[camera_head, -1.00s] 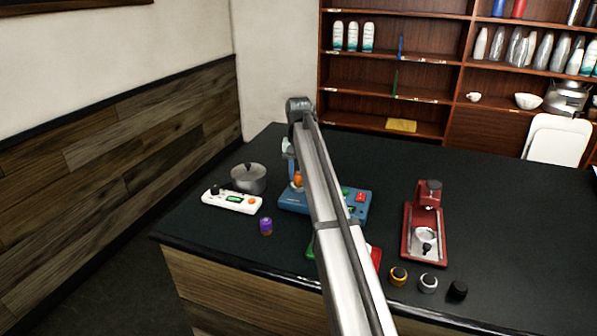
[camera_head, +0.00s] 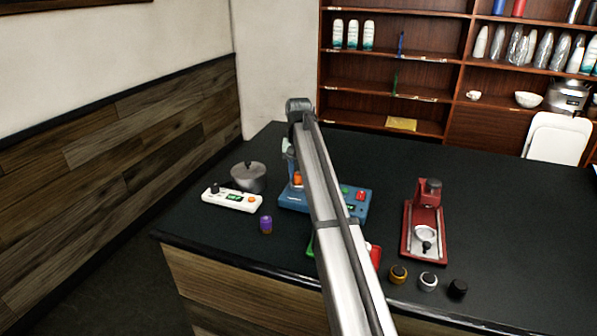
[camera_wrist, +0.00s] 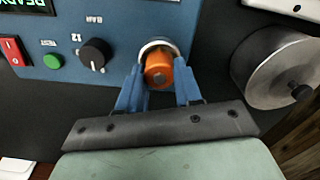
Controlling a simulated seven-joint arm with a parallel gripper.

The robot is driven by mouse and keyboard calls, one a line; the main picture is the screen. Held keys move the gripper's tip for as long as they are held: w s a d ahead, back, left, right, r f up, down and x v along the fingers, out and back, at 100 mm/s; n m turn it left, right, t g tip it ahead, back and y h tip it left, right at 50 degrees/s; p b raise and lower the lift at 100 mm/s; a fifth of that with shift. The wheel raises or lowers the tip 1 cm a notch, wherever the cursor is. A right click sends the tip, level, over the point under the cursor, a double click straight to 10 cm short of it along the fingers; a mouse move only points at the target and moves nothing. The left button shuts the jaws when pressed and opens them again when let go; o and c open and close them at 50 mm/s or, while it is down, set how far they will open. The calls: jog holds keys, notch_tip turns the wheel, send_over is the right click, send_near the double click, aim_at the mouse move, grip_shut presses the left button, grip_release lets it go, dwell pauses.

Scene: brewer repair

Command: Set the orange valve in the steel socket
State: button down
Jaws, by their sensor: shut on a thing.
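The orange valve (camera_wrist: 158,72) is between the two blue fingers of my gripper (camera_wrist: 157,88) in the wrist view. My gripper is shut on it. The valve stands at the round steel socket (camera_wrist: 146,47), whose bright rim shows around the valve's far side. Whether the valve is fully seated cannot be told. The socket is on the blue brewer base (camera_wrist: 67,68). In the head view the orange valve (camera_head: 297,179) shows just left of my arm, on the blue base (camera_head: 293,203). My arm hides part of the base and most of the gripper.
A lidded steel pot (camera_head: 249,178) and a white panel (camera_head: 232,200) stand left of the base. A purple cylinder (camera_head: 266,224) is in front. A red machine (camera_head: 425,225) and several knobs (camera_head: 428,282) are at the right. The rear counter is clear.

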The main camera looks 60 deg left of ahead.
jog(key=shift+f, duration=0.1)
jog(key=shift+c, duration=1.4)
grip_release()
jog(key=shift+r, duration=4.1)
